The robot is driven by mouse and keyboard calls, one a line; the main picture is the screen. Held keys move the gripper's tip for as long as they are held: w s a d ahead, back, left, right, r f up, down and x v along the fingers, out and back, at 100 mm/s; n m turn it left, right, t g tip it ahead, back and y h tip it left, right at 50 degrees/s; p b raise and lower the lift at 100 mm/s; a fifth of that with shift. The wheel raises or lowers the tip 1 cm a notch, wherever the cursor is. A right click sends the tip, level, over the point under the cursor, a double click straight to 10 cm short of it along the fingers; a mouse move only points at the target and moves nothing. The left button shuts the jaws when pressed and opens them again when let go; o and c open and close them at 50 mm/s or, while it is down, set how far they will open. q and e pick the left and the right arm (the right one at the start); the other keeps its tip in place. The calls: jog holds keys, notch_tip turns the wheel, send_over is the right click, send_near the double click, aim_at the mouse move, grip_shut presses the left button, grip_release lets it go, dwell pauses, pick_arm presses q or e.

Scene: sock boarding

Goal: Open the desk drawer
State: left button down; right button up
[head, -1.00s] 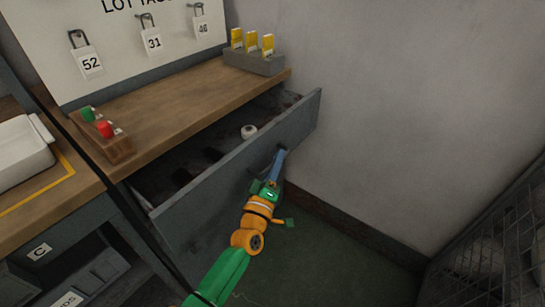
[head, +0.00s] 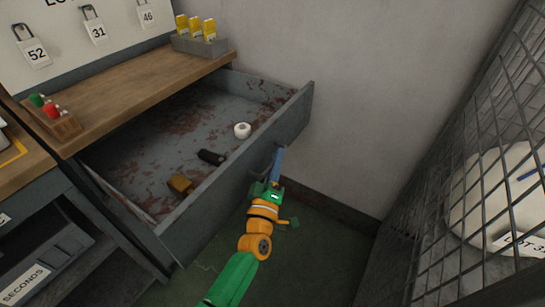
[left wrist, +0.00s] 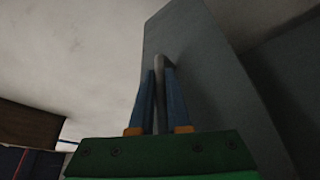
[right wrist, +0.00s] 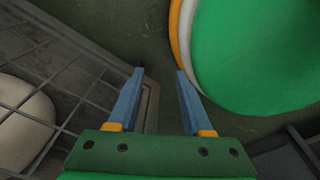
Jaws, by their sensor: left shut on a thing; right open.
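The grey desk drawer (head: 235,165) stands pulled well out from under the wooden desk top (head: 120,95) in the head view. Inside it lie a white roll (head: 242,130), a black object (head: 211,157) and a brownish-yellow object (head: 180,185). My left gripper (head: 277,168) is at the drawer's front face. In the left wrist view its blue fingers (left wrist: 158,90) are shut on the drawer's bar handle (left wrist: 159,66). My right gripper (right wrist: 160,75) shows only in the right wrist view, open and empty above the dark floor.
A wire mesh cage (head: 450,170) with a white sack (head: 500,195) stands on the right. A grey block with yellow cards (head: 200,45) and a wooden block with green and red pieces (head: 52,116) sit on the desk top. Green floor (head: 310,240) is open before the drawer.

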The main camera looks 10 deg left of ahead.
pick_arm(q)
jog(key=shift+d, duration=0.1)
pick_arm(e)
jog(key=shift+w, duration=0.3)
pick_arm(q)
jog(key=c, duration=0.9)
grip_release()
jog(key=shift+s, duration=0.1)
pick_arm(e)
jog(key=shift+s, duration=0.15)
pick_arm(q)
jog(key=p+v, duration=0.1)
jog(key=v, duration=0.6)
pick_arm(e)
jog(key=shift+s+a+r, duration=0.3)
jog(key=shift+s+r, duration=0.15)
jog(key=shift+w, duration=0.1)
